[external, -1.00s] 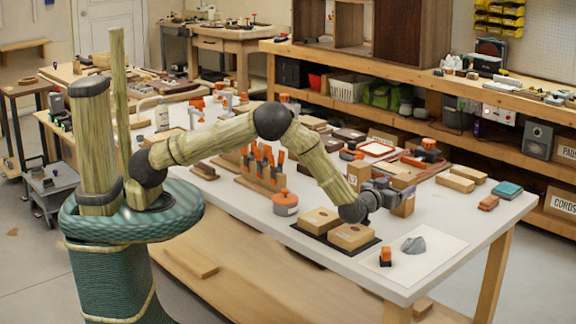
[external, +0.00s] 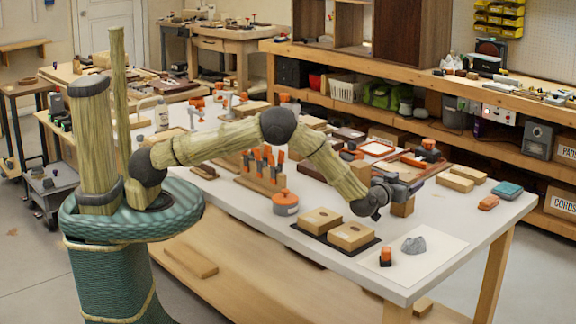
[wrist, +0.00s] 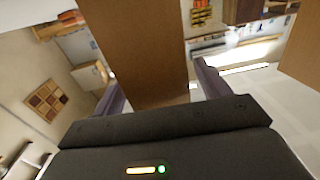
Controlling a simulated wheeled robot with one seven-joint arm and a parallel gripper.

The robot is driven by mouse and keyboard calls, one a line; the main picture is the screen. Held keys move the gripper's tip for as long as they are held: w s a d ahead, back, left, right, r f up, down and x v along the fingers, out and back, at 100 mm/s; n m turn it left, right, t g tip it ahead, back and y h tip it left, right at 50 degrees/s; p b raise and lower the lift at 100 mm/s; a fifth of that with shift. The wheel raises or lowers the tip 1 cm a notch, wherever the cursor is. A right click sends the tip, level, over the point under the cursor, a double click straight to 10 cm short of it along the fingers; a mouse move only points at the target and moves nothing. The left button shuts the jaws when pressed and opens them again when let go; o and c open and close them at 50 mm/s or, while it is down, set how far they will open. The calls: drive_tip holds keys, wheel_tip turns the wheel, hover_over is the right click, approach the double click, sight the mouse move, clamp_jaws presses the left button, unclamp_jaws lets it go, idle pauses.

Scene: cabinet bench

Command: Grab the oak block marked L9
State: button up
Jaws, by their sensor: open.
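My gripper (external: 412,186) is open at the far side of the white table, at an upright oak block (external: 403,207) that it partly covers. In the wrist view, a tall brown block (wrist: 135,45) stands between the two open fingers of my gripper (wrist: 155,85), with a gap beside the right finger. A second oak block (external: 358,169) stands behind my forearm, partly hidden. Another brown block (wrist: 301,55) shows at the right edge of the wrist view. I cannot read the L9 mark on any block.
Two oak boxes (external: 352,236) sit on a black mat in front of my wrist. An orange-lidded pot (external: 285,203) stands to their left. A grey lump (external: 413,244) and a small orange-topped item (external: 385,257) lie on a pale sheet. Flat wooden blocks (external: 455,182) lie to the right.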

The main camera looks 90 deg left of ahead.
drive_tip(key=c, duration=1.3)
drive_tip(key=shift+r, duration=0.15)
wheel_tip(320, 180, up, 10)
drive_tip(key=shift+f, duration=0.1)
